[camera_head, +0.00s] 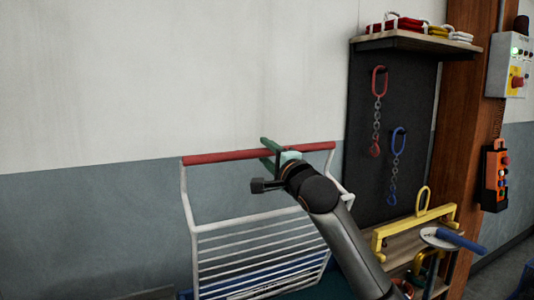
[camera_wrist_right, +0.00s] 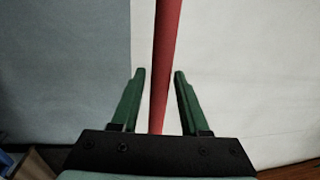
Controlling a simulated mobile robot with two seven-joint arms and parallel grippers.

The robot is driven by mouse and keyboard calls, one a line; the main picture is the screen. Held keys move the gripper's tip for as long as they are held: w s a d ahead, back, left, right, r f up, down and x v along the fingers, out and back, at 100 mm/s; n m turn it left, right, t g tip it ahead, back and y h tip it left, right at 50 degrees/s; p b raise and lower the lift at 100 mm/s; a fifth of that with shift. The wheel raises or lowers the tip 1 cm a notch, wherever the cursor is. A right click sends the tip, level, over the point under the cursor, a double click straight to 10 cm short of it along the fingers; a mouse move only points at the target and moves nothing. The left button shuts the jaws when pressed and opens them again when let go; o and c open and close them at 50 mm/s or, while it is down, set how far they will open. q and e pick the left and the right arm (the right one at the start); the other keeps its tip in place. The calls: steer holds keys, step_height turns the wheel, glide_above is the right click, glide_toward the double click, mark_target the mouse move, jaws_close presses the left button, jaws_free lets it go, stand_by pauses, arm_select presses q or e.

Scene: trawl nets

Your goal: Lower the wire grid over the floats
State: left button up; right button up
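The white wire grid (camera_head: 195,255) stands tilted up at the lower middle of the head view, with a red bar (camera_head: 215,157) across its top. The red bar also shows in the right wrist view (camera_wrist_right: 166,50). My right gripper (camera_head: 268,153) is at the middle of the bar. In the right wrist view its green fingers (camera_wrist_right: 160,71) stand apart on either side of the bar, with a gap on both sides. The floats are not visible. My left gripper is not in view.
A dark board (camera_head: 393,150) with a red and a blue chain hook is on the right. A yellow lifting beam (camera_head: 415,227) rests on a shelf below it. An orange pendant control (camera_head: 496,175) hangs on the post. The wall left of the grid is bare.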

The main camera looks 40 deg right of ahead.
jaws_close()
stand_by(1.1)
